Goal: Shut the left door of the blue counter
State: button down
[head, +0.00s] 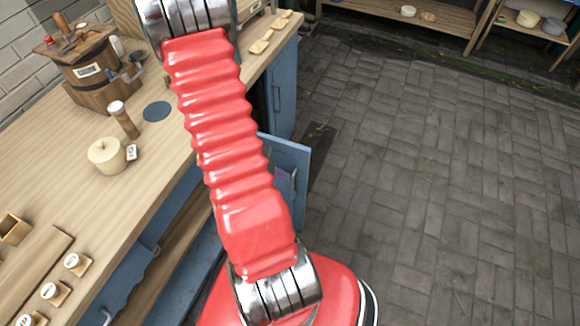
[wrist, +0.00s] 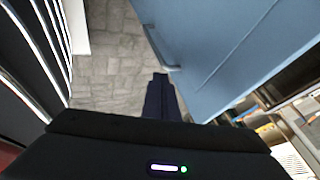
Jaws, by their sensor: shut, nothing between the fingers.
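The blue counter has a pale wooden top (head: 150,180) and runs along the left of the head view. A blue door (head: 290,152) stands open, jutting out from its front behind my red arm. I cannot tell for sure that it is the left one. In the wrist view a large blue door panel (wrist: 225,45) fills the upper right, with a bar handle (wrist: 160,52) at its left edge. My gripper (wrist: 160,82) is shut and empty, its tips just below the handle in the picture. I cannot tell whether they touch. My arm hides much of the counter front.
On the counter top stand a wooden churn (head: 88,72), a cream pot (head: 106,155), a pepper-mill-like bottle (head: 123,120) and a dark round mat (head: 157,111). Another blue door (head: 284,88) appears shut farther along. Open grey paving (head: 430,190) lies to the right. Low shelves (head: 420,22) stand at the back.

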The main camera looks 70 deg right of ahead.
aim_at(299, 169)
jog(key=d, duration=0.1)
jog(key=d+f, duration=0.1)
jog(key=d, duration=0.1)
jog(key=s+d, duration=0.1)
jog(key=d, duration=0.1)
jog(key=shift+f, duration=0.25)
jog(key=shift+s+d, duration=0.1)
jog(key=shift+d, duration=0.05)
